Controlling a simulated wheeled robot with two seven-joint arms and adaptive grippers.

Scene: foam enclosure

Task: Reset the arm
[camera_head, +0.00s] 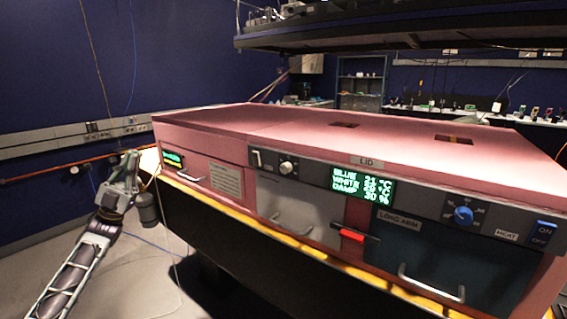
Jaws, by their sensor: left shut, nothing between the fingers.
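My left arm comes in from the lower left. My left gripper (129,160) is at its upper end, shut and empty, just left of the pink enclosure's left end. The pink foam enclosure (280,128) fills the middle and right, its lid down. Its front has a grey panel (301,209) with a handle, a dark panel (430,262) marked LONG ARM with a handle, and a red-handled latch (352,236) between them. A green display (363,186) shows readings for BLUE, WHITE and DAMP. My right gripper is not in view.
A yellow edge (330,264) runs along the enclosure's front base. A dark shelf (380,28) hangs above the enclosure. A grey rail (60,139) runs along the blue wall at left. The floor (130,280) beside my left arm looks clear apart from thin cables.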

